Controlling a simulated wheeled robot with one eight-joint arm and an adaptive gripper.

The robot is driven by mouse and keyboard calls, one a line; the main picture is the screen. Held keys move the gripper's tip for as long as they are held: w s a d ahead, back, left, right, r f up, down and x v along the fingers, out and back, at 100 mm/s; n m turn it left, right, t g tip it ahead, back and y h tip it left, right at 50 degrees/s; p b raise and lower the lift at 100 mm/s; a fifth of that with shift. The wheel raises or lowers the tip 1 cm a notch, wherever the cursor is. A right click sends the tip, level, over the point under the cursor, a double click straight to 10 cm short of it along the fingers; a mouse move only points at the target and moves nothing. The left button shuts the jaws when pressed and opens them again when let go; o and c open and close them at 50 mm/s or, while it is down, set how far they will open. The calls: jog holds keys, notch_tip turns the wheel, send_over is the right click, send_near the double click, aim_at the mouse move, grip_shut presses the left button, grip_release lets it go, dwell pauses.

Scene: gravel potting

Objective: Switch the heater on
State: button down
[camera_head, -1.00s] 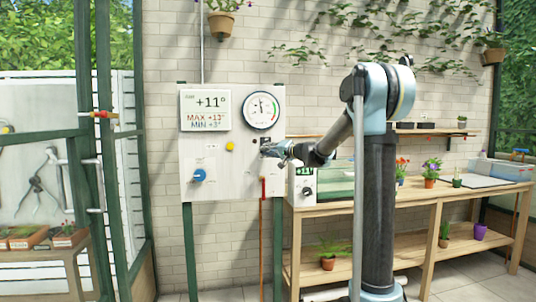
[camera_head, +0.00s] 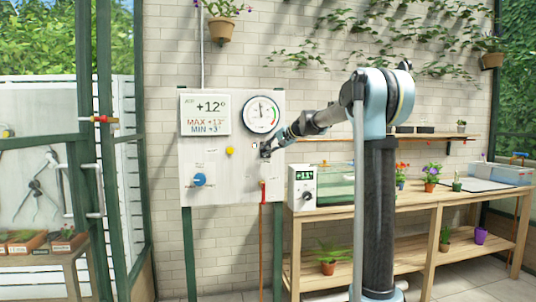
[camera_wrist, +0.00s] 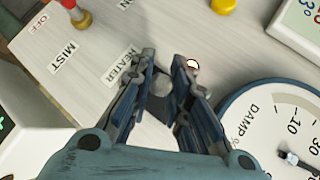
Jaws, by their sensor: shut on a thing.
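The white control panel (camera_head: 225,168) stands against the brick wall. My gripper (camera_head: 266,152) is at its right side, below the round dial. In the wrist view my gripper (camera_wrist: 168,75) is shut on a small grey piece, the heater switch (camera_wrist: 160,92), beside the printed HEATER label (camera_wrist: 122,66). The fingers hide most of the switch, so I cannot tell its position. A small round lamp (camera_wrist: 193,64), white and orange, sits just beside the fingertips.
A red MIST lever (camera_wrist: 72,8) is close by, and a DAMP dial (camera_wrist: 275,125) sits on the other side. The panel also has a yellow button (camera_head: 230,151), a blue knob (camera_head: 199,180) and a display (camera_head: 205,113) reading +12°. A wooden bench (camera_head: 420,205) stands right.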

jog(key=shift+w+r+h, duration=0.1)
jog(key=shift+r+h, duration=0.05)
jog(key=shift+h, duration=0.15)
jog(key=c, duration=1.5)
grip_release()
jog(key=shift+o, duration=0.2)
jog(key=v, duration=1.2)
jog(key=shift+w, duration=0.2)
jog(key=shift+d, duration=0.1)
